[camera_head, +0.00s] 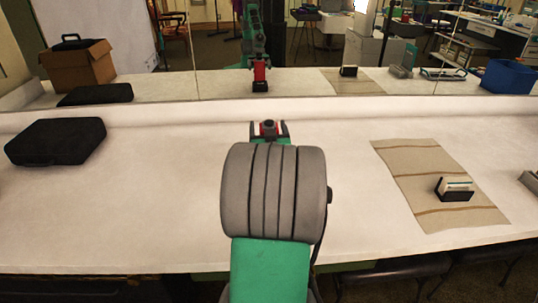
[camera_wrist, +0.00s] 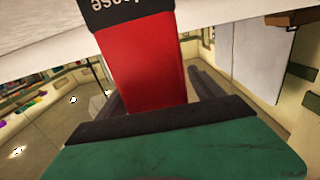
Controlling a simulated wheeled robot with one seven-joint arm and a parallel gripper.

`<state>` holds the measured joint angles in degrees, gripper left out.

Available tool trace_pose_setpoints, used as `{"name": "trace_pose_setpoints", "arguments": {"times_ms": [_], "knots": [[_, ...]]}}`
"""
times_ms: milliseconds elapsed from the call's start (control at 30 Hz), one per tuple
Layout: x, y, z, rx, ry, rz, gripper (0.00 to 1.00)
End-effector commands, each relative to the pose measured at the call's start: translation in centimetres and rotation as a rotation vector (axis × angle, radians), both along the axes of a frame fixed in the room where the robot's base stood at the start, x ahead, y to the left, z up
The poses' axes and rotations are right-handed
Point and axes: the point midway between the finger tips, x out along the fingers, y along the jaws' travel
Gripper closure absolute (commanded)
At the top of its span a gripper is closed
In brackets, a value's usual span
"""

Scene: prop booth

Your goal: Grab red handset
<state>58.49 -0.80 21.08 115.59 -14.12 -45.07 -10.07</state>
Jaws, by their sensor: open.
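The red handset (camera_head: 267,128) stands on the table straight ahead, mostly hidden behind my arm in the head view. In the wrist view the red handset (camera_wrist: 143,65) is large and close, with a black part (camera_wrist: 128,10) bearing white lettering at its end. My gripper (camera_head: 269,131) is open, with one finger on each side of the handset. In the wrist view a dark finger shows to the right of the red body, and another shows partly at its left. I cannot tell whether either finger touches it.
A black case (camera_head: 56,141) lies at the left of the white table (camera_head: 160,200). A beige mat (camera_head: 415,170) with a small black holder (camera_head: 455,190) of cards lies at the right. A mirror (camera_head: 225,40) along the back reflects the room.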

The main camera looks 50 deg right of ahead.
Motion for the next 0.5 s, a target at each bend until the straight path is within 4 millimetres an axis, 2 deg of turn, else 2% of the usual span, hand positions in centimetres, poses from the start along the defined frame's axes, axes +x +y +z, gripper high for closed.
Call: {"name": "trace_pose_setpoints", "arguments": {"times_ms": [67, 500], "knots": [[-0.06, -0.02, -0.02, 0.000, 0.000, -0.001, 0.23], [-0.16, -0.03, -0.03, 0.001, 0.001, -0.002, 0.58]]}}
